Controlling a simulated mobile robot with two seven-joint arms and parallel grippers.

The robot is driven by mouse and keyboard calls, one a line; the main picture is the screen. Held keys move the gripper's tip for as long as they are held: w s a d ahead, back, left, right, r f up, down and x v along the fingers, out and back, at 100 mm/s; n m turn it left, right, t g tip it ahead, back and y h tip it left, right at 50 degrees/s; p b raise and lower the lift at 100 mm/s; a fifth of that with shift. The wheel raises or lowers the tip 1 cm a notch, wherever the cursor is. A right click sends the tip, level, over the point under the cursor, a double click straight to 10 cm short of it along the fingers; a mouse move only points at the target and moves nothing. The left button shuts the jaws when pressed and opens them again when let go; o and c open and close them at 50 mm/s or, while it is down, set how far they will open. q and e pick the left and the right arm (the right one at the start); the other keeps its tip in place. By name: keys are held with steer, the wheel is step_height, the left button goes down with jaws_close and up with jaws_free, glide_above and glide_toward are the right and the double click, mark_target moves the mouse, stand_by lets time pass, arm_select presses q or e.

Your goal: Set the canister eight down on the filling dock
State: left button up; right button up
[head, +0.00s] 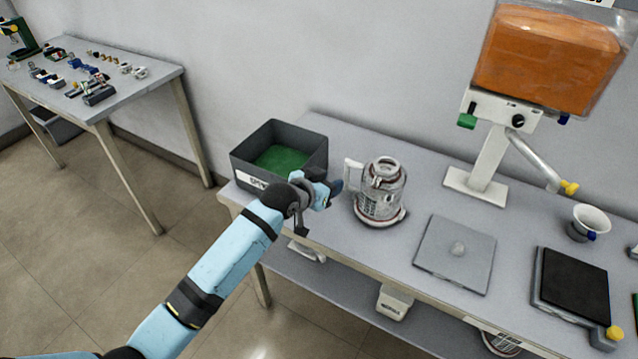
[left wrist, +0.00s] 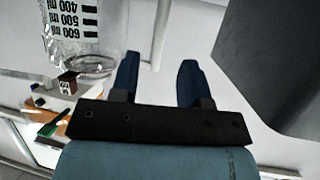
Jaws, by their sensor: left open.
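A clear-and-grey canister (head: 381,192) with a white handle (head: 353,174) stands upright on the bench. A low round base with a reddish rim shows at its foot. I cannot read a number on it, nor tell for sure which thing is the filling dock. In the left wrist view, a canister with a millilitre scale (left wrist: 72,25) is upside down at the upper left. My left gripper (head: 334,188) is open, just left of the handle and apart from the canister body. Its two blue fingers (left wrist: 157,66) show no object clearly held between them. My right gripper is not in view.
A dark bin (head: 240,160) with a green bottom stands left of the canister. A flat grey plate (head: 455,270), a black pad (head: 573,286) and a white cup (head: 590,220) lie to the right. A stand holds an orange bag (head: 548,60). A side table (head: 150,83) carries small parts.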

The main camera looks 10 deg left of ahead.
arm_select(q)
steer(key=s+a+f+n+y, duration=0.1)
steer(key=s+f, duration=0.4)
steer(key=s, duration=0.6)
steer(key=s+a+f+n+y, duration=0.1)
steer(key=s+a+f, duration=0.3)
steer(key=s, duration=0.7)
steer(key=s+a+f+n+g+y, duration=0.1)
steer(key=s+a+f, duration=0.2)
steer(key=s+f, duration=0.3)
steer(key=s, duration=0.5)
steer(key=shift+a, duration=0.15)
arm_select(e)
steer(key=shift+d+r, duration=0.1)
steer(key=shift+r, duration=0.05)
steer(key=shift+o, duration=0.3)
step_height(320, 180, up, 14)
steer(key=p, duration=1.5)
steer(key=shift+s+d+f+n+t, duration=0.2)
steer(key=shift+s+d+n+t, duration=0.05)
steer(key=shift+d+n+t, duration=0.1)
arm_select(q)
step_height(320, 180, up, 13)
steer(key=shift+s+a, duration=0.25)
steer(key=shift+a, duration=0.15)
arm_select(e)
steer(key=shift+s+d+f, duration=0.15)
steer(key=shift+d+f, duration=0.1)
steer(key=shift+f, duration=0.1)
